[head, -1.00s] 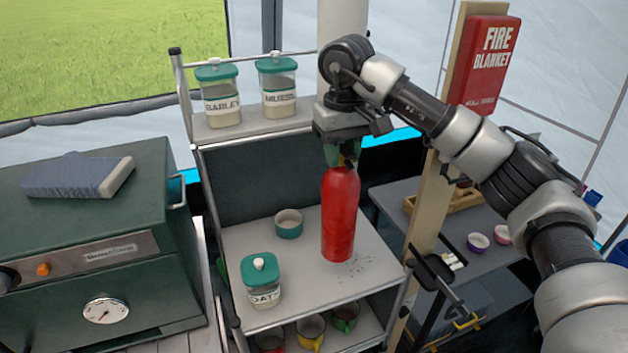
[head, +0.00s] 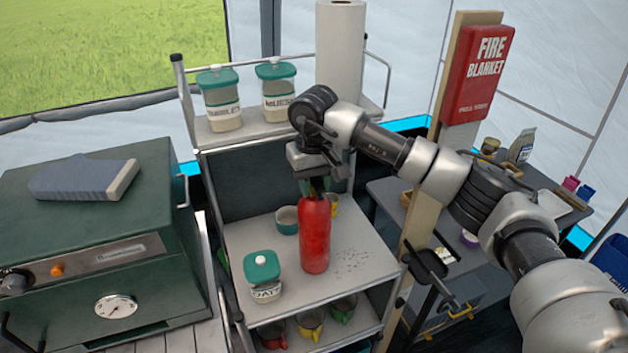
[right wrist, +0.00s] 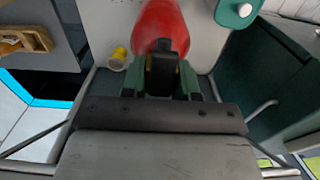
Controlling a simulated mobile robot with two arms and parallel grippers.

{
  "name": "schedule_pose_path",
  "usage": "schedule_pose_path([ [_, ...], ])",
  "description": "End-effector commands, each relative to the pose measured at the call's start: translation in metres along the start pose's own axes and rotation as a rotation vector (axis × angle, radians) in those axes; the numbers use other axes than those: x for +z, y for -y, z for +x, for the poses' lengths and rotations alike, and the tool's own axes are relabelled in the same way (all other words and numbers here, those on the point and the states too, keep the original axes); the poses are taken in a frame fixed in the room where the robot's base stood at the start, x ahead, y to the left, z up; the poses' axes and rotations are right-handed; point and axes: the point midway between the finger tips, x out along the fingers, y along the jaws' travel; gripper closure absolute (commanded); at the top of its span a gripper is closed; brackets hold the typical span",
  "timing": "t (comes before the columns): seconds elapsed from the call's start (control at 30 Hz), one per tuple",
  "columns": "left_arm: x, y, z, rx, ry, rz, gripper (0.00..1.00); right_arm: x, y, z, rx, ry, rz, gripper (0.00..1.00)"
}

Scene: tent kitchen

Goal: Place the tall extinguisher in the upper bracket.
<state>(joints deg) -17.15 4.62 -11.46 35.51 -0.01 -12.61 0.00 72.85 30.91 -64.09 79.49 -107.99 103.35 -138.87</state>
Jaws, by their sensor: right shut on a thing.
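The tall extinguisher (head: 315,236) is a red cylinder, upright over the middle shelf of the trolley in the head view. My right gripper (head: 314,184) is shut on its top from above; the fingers and dark valve also show in the right wrist view, with the red body (right wrist: 160,25) beyond them. I cannot tell whether its base touches the shelf. A dark bracket (head: 428,265) is fixed to the wooden post, right of the trolley. It looks empty, and I cannot tell if it is the upper one. My left gripper is out of view.
A fire blanket box (head: 480,75) hangs high on the post (head: 418,215).

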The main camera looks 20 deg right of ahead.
Motion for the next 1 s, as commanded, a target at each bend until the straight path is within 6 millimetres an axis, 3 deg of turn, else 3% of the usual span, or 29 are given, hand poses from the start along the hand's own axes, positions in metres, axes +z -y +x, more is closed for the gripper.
schedule_pose_path([
  [0.17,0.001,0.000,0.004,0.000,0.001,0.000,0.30,-0.001,0.000,0.001,-0.002,-0.004,0.000,1.00],
  [0.2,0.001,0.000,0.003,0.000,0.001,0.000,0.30,0.000,0.000,0.002,0.000,0.000,0.000,0.66],
  [0.33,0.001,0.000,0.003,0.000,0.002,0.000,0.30,0.000,0.000,0.002,0.000,0.000,0.000,0.46],
  [0.73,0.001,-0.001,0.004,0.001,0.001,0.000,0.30,-0.001,0.000,-0.005,-0.001,-0.003,0.000,0.45],
  [1.0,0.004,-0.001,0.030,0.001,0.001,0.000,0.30,-0.001,0.000,-0.057,-0.001,-0.008,0.000,0.45],
])
